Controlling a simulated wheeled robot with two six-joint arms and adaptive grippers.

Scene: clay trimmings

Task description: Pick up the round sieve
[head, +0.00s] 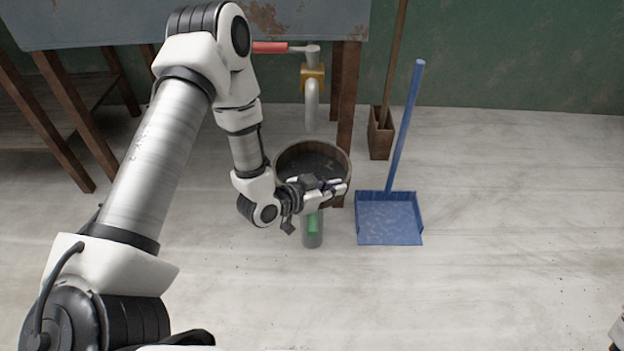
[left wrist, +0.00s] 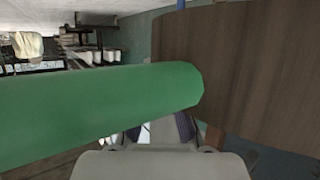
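I cannot clearly make out a sieve. A round wooden-walled vessel (head: 345,158) with a dark inside stands on the floor below the tap in the head view. A brown wooden surface (left wrist: 245,75), probably its side, fills the right of the left wrist view. My left gripper (head: 335,188) is over the vessel's near rim in the head view; contact is unclear. Just below it stands a grey cylinder with a green part (head: 312,228). A large green cylinder (left wrist: 100,112) crosses the left wrist view and hides my fingertips.
A tap with a red handle (head: 270,47) hangs above the vessel. A blue dustpan (head: 389,220) with an upright handle lies to the right, and a wooden box (head: 381,140) stands behind it. Table legs stand at the back left. The right floor is clear.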

